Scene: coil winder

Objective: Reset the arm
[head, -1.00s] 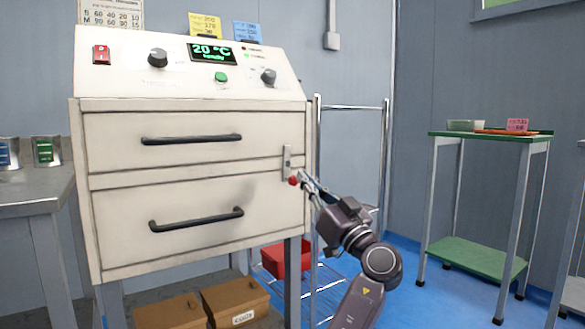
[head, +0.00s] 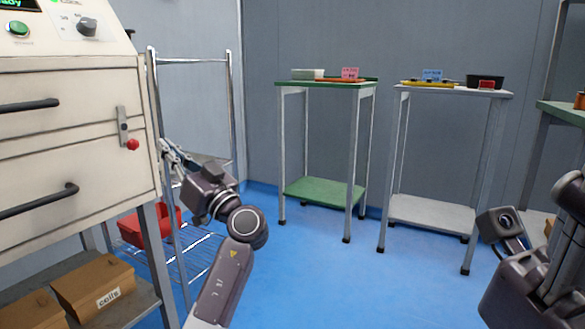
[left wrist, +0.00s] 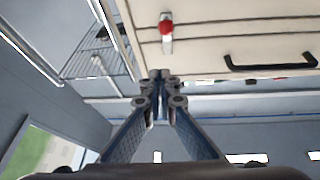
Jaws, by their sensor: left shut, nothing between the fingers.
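My left arm reaches up from the bottom of the head view beside the cream coil winder (head: 75,125). My left gripper (head: 164,149) is shut and empty, with its fingertips just right of the winder's front edge. A small lever with a red knob (head: 133,144) sits on the winder's front, left of the fingertips and apart from them. In the left wrist view the two fingertips (left wrist: 161,76) meet, and the red knob (left wrist: 166,27) lies above them. Part of my right arm shows at the lower right of the head view; its fingers are not visible.
A chrome wire rack (head: 190,55) stands behind my left gripper, with a red bin (head: 145,226) low down. A green table (head: 325,84) and a white table (head: 450,91) stand farther back with trays. Blue floor (head: 310,265) between is clear.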

